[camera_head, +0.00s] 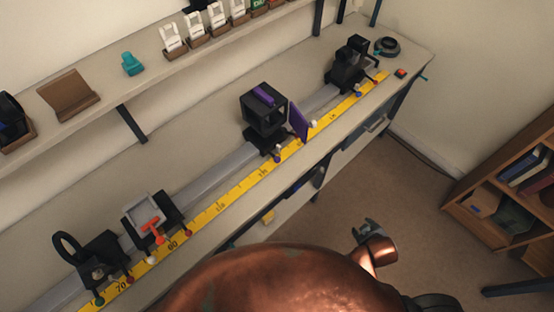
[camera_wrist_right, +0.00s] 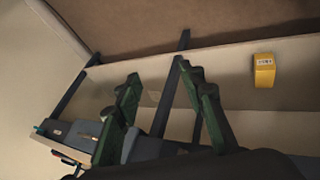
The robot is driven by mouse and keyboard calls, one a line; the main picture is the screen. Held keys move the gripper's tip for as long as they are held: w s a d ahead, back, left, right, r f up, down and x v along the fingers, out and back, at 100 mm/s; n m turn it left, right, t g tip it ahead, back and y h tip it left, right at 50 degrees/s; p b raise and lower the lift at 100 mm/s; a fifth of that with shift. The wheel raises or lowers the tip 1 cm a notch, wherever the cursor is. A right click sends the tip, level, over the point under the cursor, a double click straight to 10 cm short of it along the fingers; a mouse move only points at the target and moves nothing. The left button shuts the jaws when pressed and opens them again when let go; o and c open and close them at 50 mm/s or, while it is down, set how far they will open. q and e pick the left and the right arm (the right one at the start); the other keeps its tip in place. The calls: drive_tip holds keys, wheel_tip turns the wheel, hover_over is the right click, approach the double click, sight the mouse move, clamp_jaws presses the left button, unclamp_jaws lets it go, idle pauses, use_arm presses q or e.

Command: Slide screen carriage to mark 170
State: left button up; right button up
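A grey rail (camera_head: 227,169) runs diagonally along the bench with a yellow numbered scale (camera_head: 237,190) beside it. Several dark carriages stand on the rail. One near the lower left bears a grey-framed plate (camera_head: 143,208) with an orange clip. A black box-like carriage (camera_head: 262,108) sits mid-rail, with a purple plate (camera_head: 298,122) at its right side. Another black carriage (camera_head: 347,72) is at the far end. I cannot tell surely which is the screen. My right gripper (camera_head: 368,229) is off the bench's front edge, away from the carriages; the right wrist view shows its green fingers (camera_wrist_right: 157,73) apart and empty.
A ring-holder carriage (camera_head: 90,262) is at the lower left. A shelf (camera_head: 110,93) with small items runs above the bench. A bookcase (camera_head: 508,190) stands right. A yellow object (camera_wrist_right: 264,70) lies on a lower surface in the right wrist view. Floor in front is clear.

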drive_tip(key=w+a+r+n+t+y, duration=0.2)
drive_tip(key=w+a+r+n+t, duration=0.25)
drive_tip(key=w+r+n, duration=0.4)
drive_tip(key=w+a+r+n+t+y, duration=0.2)
drive_tip(key=w+a+r+n+t, duration=0.25)
drive_tip(key=w+n, duration=0.65)
drive_tip(key=n+g+y, duration=0.3)
drive_tip(key=n+y, duration=0.8)
drive_tip(key=n, duration=1.1)
approach(277, 160)
drive_tip(key=w, duration=0.1)
drive_tip(key=w+a+f, duration=0.1)
drive_tip(key=shift+w+f, duration=0.1)
drive_tip(key=shift+w, duration=0.2)
drive_tip(key=shift+a, duration=0.3)
drive_tip(key=x, duration=0.7)
drive_tip(key=shift+w+a, duration=0.1)
drive_tip(key=shift+a, duration=0.1)
drive_tip(key=shift+c, duration=0.4)
clamp_jaws()
drive_tip(key=shift+f, duration=0.1)
